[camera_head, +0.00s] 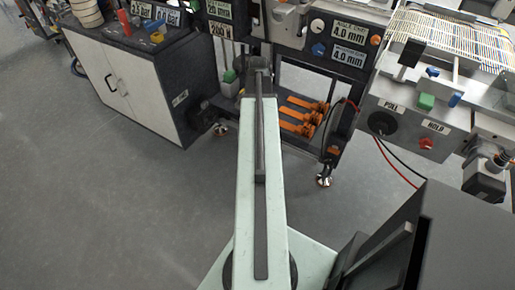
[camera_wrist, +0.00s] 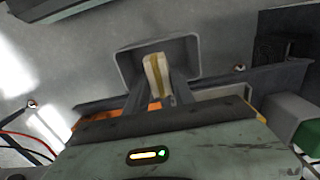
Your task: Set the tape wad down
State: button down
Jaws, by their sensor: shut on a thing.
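The tape wad (camera_wrist: 157,74), cream with a brown stripe, sits between the fingers of my gripper (camera_wrist: 159,83) in the wrist view. My gripper is shut on it. A grey open tray (camera_wrist: 124,62) with raised walls lies behind the wad in this view, and the wad overlaps its inside. I cannot tell whether the wad touches the tray's floor. In the head view my arm covers the place where my gripper is, so wad and gripper are hidden there.
A black box (camera_wrist: 284,46) stands right of the tray. A green block (camera_wrist: 308,136) is at lower right. In the head view, a machine frame with orange parts (camera_head: 301,116), a white-doored cabinet (camera_head: 117,83) and a panel with a red knob (camera_head: 426,143) surround my arm.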

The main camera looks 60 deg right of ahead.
notch_tip(320, 180, down, 13)
jog(key=b, duration=1.1)
jog(key=shift+f, duration=0.1)
jog(key=shift+r, duration=0.2)
jog(key=shift+f, duration=0.15)
jog(key=c, duration=1.1)
grip_release()
jog(key=shift+o, duration=0.2)
notch_tip(320, 180, up, 12)
jog(key=p, duration=1.2)
jog(key=shift+r+p, duration=0.25)
jog(key=shift+p, duration=0.1)
jog(key=shift+f, duration=0.1)
